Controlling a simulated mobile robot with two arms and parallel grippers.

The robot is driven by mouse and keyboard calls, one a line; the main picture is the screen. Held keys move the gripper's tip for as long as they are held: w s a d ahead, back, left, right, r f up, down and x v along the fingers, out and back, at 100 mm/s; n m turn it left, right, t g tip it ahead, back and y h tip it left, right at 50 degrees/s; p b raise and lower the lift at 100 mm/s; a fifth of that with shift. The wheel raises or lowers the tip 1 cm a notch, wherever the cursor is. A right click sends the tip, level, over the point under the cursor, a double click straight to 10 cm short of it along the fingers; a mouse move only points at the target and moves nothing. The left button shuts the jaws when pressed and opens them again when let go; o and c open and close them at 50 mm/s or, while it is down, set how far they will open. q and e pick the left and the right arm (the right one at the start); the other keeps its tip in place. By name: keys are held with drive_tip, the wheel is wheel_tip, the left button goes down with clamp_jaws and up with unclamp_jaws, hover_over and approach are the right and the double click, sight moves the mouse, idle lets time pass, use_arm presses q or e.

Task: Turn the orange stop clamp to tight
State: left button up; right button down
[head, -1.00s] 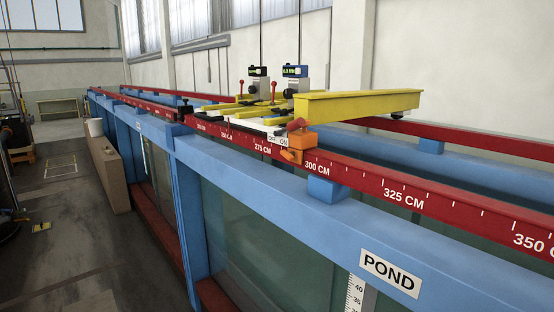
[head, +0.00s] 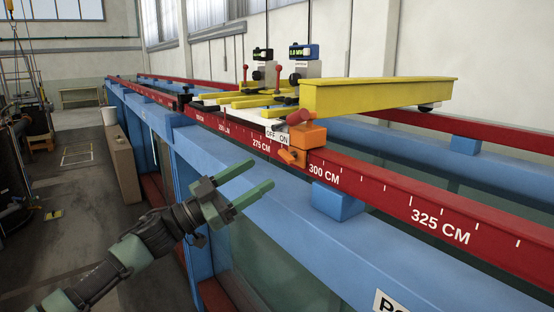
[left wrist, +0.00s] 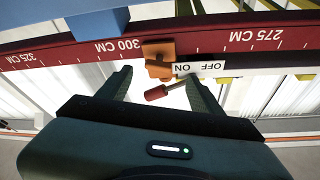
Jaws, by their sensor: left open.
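The orange stop clamp (head: 308,136) sits on the red rail just left of the 300 CM mark. Its small orange knob (head: 291,157) sticks out on the near side of the rail, tilted. The clamp also shows in the left wrist view (left wrist: 158,50), upside down, between the fingers in the picture. My left gripper (head: 257,177) is open and empty, to the left of and lower than the knob, apart from it. In the left wrist view its two fingers (left wrist: 160,74) stand to either side of the knob. My right gripper is not in view.
A dull red lever (head: 300,117) and a white OFF/ON plate (head: 278,136) are close to the clamp. A yellow beam (head: 370,96) overhangs behind it. The red rail (head: 400,198) runs above the blue flume frame (head: 290,225). Free air lies in front of the rail.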

sight(282, 158)
use_arm(q)
drive_tip(key=d+r+p, duration=0.1)
drive_tip(key=w+d+r+p, duration=0.1)
drive_tip(key=d, duration=0.1)
drive_tip(key=shift+d+r, duration=0.1)
drive_tip(key=shift+r, duration=0.1)
drive_tip(key=shift+w+d+r+p, duration=0.15)
drive_tip(key=shift+w+d+p, duration=0.15)
drive_tip(key=shift+w+d, duration=0.55)
drive_tip(key=shift+d, duration=0.35)
drive_tip(key=shift+w, duration=0.1)
drive_tip(key=shift+a, duration=0.1)
drive_tip(key=c, duration=1.4)
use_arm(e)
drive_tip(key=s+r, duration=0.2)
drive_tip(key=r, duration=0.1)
